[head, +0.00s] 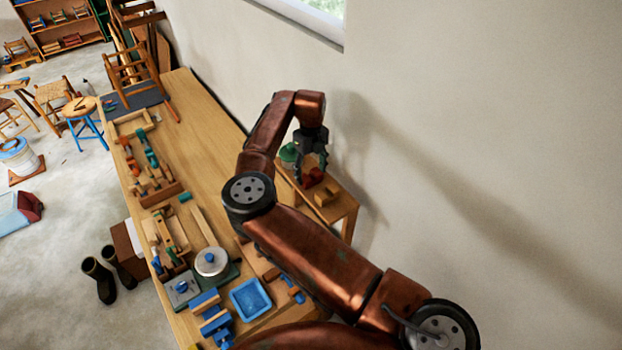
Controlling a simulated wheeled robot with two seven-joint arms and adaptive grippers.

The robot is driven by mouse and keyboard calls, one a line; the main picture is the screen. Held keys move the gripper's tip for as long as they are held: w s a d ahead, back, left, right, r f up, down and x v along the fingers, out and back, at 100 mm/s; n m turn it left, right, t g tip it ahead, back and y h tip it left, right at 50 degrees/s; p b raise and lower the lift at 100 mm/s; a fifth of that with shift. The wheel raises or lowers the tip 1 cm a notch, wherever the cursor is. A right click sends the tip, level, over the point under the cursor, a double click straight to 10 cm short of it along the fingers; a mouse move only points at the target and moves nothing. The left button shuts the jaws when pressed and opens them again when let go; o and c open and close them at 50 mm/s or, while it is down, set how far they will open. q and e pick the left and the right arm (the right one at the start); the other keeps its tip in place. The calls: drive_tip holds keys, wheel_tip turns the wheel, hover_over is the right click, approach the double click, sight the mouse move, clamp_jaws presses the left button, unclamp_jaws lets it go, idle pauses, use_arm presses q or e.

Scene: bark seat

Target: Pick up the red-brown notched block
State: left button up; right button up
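The red-brown notched block (314,178) sits on a small wooden side table (343,205) against the wall. It is small in the view and partly covered by my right gripper, so its notch is hard to make out. My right gripper (313,168) points down just above or around the block, with its fingers apart. I cannot tell whether the fingers touch the block. My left gripper is not in view.
A tan wooden block (325,195) lies close to the red-brown one, and a green container (289,153) stands behind the gripper. The long workbench (190,100) on the left carries tools, a blue tray (250,299) and a round metal lidded pan (211,262).

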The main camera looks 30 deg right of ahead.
drive_tip(key=c, duration=0.8)
drive_tip(key=shift+r, duration=0.1)
